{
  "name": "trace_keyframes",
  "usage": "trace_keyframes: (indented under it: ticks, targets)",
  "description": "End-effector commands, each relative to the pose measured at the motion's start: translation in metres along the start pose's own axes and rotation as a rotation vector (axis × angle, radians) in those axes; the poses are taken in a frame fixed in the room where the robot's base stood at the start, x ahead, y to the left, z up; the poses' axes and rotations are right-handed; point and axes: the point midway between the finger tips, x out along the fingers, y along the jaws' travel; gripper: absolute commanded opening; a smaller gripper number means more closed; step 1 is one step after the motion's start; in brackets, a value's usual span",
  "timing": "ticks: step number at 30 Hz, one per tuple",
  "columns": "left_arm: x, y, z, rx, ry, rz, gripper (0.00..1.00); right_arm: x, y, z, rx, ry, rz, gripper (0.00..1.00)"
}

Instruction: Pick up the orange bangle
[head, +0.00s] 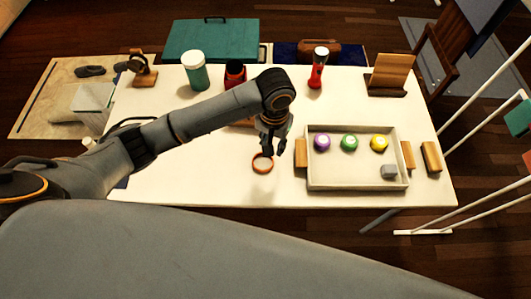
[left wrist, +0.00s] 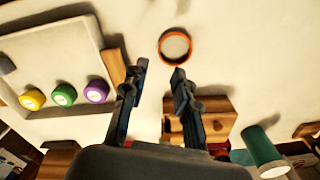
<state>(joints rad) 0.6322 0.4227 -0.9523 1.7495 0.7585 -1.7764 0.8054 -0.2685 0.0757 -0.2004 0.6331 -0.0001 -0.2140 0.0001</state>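The orange bangle (head: 262,171) lies flat on the white table (head: 200,180), left of the tray. In the left wrist view the bangle (left wrist: 161,48) is a ring near the top middle, beyond my fingertips. My left gripper (head: 273,147) points down just above and behind the bangle in the head view. In the left wrist view my left gripper (left wrist: 159,68) has its fingers apart with nothing between them. The bangle is not between the fingers. My right gripper is in neither view.
A pale tray (head: 357,187) with purple, green and yellow round items and a grey block stands to the right. Wooden blocks (head: 301,153) flank it. A teal-and-white jar (head: 196,75) and a red flashlight (head: 317,72) stand behind. Table left of the bangle is clear.

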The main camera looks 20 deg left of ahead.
Motion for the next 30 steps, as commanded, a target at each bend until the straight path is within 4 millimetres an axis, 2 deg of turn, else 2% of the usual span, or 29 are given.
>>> trace_keyframes:
  ticks: [3,6,8,11,16,19,25,30]
  targets:
    - [0.025,-0.001,0.001,-0.002,-0.006,-0.001,0.29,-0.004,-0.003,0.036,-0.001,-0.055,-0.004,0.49]
    - [0.044,-0.001,0.001,0.0,-0.003,-0.002,0.29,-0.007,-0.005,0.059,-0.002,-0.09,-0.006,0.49]
    - [0.054,-0.001,0.0,-0.001,-0.003,-0.001,0.29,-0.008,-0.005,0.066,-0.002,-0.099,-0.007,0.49]
    - [0.064,-0.001,0.0,0.0,-0.001,-0.001,0.29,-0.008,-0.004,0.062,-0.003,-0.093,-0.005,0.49]
    - [0.073,-0.001,-0.002,0.001,0.0,-0.001,0.29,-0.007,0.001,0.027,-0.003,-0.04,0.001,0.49]
    - [0.084,-0.002,-0.005,0.001,-0.001,-0.001,0.29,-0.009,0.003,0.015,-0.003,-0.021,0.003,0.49]
    - [0.112,-0.003,-0.009,0.002,-0.001,-0.001,0.29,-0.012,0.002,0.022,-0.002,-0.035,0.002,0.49]
    - [0.121,-0.003,-0.009,0.002,0.002,0.001,0.29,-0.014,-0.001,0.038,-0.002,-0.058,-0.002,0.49]
